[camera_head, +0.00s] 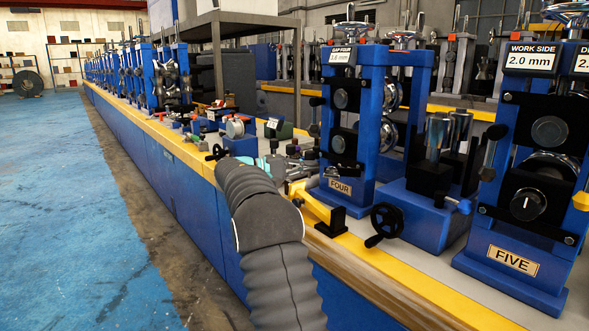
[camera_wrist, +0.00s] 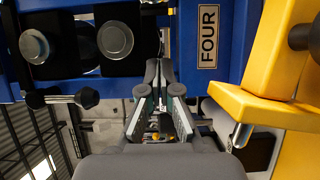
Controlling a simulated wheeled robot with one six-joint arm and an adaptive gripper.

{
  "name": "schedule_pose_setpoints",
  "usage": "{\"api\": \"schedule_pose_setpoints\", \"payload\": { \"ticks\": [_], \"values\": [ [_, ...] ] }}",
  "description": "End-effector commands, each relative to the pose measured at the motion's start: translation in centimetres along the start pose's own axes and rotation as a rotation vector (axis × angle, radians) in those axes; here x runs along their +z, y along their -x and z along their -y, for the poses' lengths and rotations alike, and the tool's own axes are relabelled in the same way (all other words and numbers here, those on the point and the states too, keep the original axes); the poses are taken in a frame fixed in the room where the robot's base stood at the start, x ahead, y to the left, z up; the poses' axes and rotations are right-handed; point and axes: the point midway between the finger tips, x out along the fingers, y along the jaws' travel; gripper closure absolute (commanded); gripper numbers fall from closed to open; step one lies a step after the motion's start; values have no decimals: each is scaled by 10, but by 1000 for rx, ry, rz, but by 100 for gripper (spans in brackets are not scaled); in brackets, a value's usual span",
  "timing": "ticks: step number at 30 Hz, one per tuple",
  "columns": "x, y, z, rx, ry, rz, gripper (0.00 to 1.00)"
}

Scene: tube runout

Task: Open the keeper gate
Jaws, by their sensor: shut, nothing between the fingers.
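A yellow arm-like part (camera_head: 312,204), which may be the keeper gate, sits at the foot of stand FOUR (camera_head: 340,186), beside a black block (camera_head: 329,219). In the wrist view a large yellow part (camera_wrist: 262,105) with a metal pin (camera_wrist: 241,135) fills the right side; it looks like the same piece. I cannot tell whether it is open or latched. My gripper (camera_wrist: 158,68) is shut and empty, pointing past the FOUR plate (camera_wrist: 208,36), left of the yellow part and apart from it. In the head view my grey-sleeved arm hides most of the gripper.
A black handwheel (camera_head: 386,222) juts out right of the black block. Stand FIVE (camera_head: 520,215) stands at the right. Small tools and fittings (camera_head: 285,160) clutter the bench left of FOUR. The blue floor (camera_head: 70,200) at left is clear.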

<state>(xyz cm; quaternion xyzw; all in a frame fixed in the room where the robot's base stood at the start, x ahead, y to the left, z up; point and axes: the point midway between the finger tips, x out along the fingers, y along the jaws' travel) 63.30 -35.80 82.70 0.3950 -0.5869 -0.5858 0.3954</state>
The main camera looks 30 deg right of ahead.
Motion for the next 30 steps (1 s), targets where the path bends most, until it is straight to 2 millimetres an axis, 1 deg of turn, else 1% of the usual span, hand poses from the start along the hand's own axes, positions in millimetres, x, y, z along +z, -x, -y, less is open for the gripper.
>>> {"api": "schedule_pose_setpoints", "payload": {
  "ticks": [1, 3, 5, 6, 9, 15, 20, 30],
  "values": [
    [1, -11, 0, 0, 0, 3, 100],
    [0, -24, 0, 0, 1, 3, 100],
    [2, -31, 0, -1, 2, 1, 100],
    [8, -26, 0, -1, 1, -2, 100],
    [20, -22, 0, -1, 1, -2, 100],
    [34, -16, 0, -1, 1, -1, 100],
    [38, -15, 1, -1, 2, 0, 100],
    [38, -14, 1, -1, 1, -5, 100]
  ]
}}
